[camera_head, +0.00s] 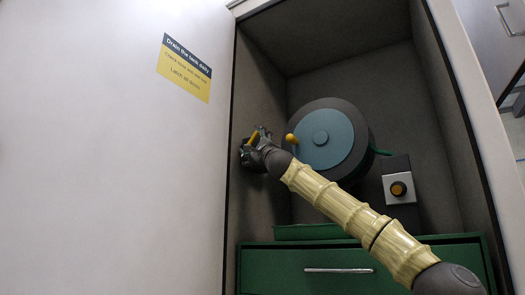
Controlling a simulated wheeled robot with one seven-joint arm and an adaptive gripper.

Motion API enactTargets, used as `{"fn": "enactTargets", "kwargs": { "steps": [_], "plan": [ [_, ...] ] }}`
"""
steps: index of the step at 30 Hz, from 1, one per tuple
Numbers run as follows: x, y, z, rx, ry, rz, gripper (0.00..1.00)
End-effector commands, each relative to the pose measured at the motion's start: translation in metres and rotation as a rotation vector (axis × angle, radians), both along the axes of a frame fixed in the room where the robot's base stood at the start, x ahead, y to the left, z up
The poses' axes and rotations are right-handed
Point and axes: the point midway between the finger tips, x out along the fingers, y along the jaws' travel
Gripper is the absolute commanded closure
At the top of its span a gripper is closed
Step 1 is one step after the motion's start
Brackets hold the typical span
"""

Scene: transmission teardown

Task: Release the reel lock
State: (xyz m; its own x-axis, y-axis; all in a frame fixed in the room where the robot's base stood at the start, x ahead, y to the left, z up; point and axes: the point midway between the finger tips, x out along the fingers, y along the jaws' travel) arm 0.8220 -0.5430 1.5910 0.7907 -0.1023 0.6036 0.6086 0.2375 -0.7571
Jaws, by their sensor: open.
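My gripper (251,143) is open at the cabinet's left inner wall, left of the reel. A small yellow bar (254,137) shows between or just behind its fingers; it may be the reel lock's lever, but its mount is mostly hidden by my gripper. I cannot tell whether the fingers touch it. My arm crosses in front of the reel's lower part.
An orange knob (398,189) on a pale plate is right of my arm. A green drawer (310,262) with a metal handle lies below, with a green tray (306,232) above it. A white panel with a label (184,69) fills the left.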

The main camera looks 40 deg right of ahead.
Motion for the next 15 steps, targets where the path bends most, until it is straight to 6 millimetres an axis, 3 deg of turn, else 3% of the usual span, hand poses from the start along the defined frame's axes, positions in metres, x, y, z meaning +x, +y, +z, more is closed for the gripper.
{"fn": "enactTargets", "kwargs": {
  "steps": [15],
  "plan": [
    [-0.057, 0.006, -0.043, 0.000, -0.001, 0.001, 0.20]
  ]
}}
